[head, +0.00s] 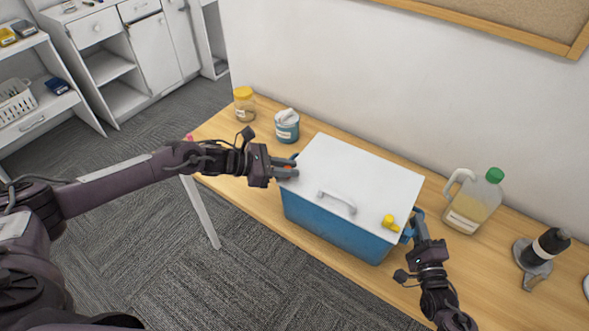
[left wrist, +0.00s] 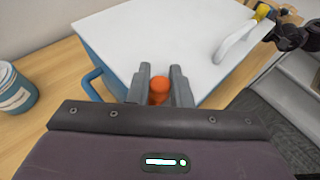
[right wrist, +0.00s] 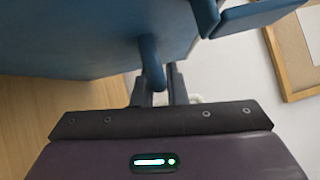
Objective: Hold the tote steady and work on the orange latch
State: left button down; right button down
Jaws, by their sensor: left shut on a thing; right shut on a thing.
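A blue tote (head: 335,222) with a white lid (head: 350,170) and a white lid handle (head: 337,201) stands on the wooden table. My left gripper (head: 287,168) is at the tote's left end. In the left wrist view its fingers are shut on the orange latch (left wrist: 160,87) at the lid's edge. The latch is mostly hidden by the fingers in the head view. A yellow latch (head: 390,223) sits at the lid's right front corner. My right gripper (head: 416,222) is shut on the blue side handle (right wrist: 152,65) at the tote's right end.
A jug with a green cap (head: 473,202) and a dark bottle in a grey holder (head: 542,252) stand to the right. A wall is behind the table.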

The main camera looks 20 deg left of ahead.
pick_arm(q)
jog(key=c, duration=1.3)
grip_release()
jog(key=shift+a, duration=0.2)
pick_arm(e)
jog(key=shift+d, duration=0.1)
pick_arm(q)
jog(key=v, duration=1.2)
jog(key=shift+w, duration=0.1)
pick_arm(e)
jog(key=c, duration=1.4)
grip_release()
jog(key=shift+o, duration=0.2)
